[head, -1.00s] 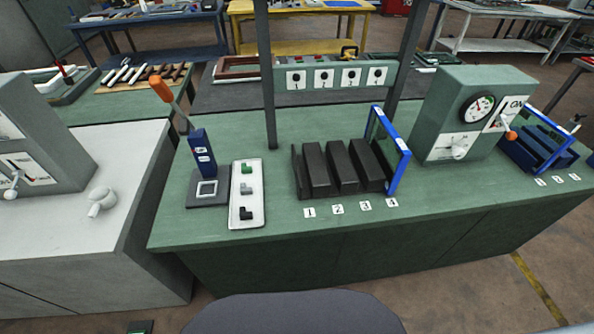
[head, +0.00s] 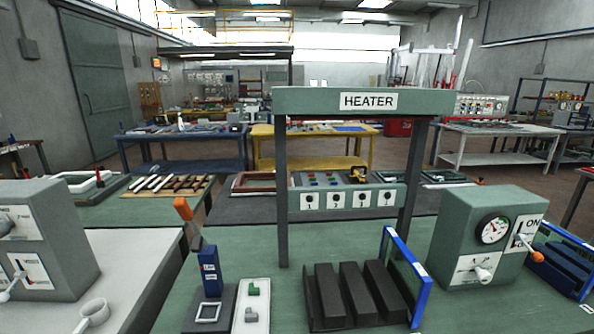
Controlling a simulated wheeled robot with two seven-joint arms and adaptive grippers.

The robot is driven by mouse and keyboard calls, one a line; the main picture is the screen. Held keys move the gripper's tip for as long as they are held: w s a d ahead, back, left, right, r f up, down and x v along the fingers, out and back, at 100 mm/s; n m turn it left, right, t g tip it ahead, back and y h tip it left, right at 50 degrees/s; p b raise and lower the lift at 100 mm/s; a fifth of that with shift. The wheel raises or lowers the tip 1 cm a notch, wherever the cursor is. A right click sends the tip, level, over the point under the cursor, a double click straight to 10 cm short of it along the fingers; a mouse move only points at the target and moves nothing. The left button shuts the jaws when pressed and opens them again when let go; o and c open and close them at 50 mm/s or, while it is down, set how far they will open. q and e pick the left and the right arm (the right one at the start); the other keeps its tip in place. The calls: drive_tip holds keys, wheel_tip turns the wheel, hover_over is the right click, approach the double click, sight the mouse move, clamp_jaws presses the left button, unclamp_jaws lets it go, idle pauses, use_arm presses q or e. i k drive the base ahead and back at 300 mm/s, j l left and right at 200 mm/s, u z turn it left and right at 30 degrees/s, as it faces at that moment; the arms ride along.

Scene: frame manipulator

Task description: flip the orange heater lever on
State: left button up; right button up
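A green frame with a white HEATER sign (head: 369,101) stands on the green workbench. On its right is a green box (head: 465,263) with a round gauge (head: 494,230). An orange-tipped lever (head: 537,257) sits on the box's right part, below an ON label (head: 531,224); its tip points down and to the right. Another orange handle (head: 183,208) rises at a tilt behind a blue upright block (head: 210,272) at the left of the bench. Which of the two is the heater lever is not labelled. Neither of my grippers is in view.
Dark slotted blocks (head: 352,293) and a blue-framed panel (head: 405,267) stand under the heater frame. A white tray (head: 252,318) lies to their left. The box's front has a white knob (head: 483,274). A blue rack (head: 562,262) stands at the far right.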

sight(536, 257)
drive_tip(key=z, duration=1.55)
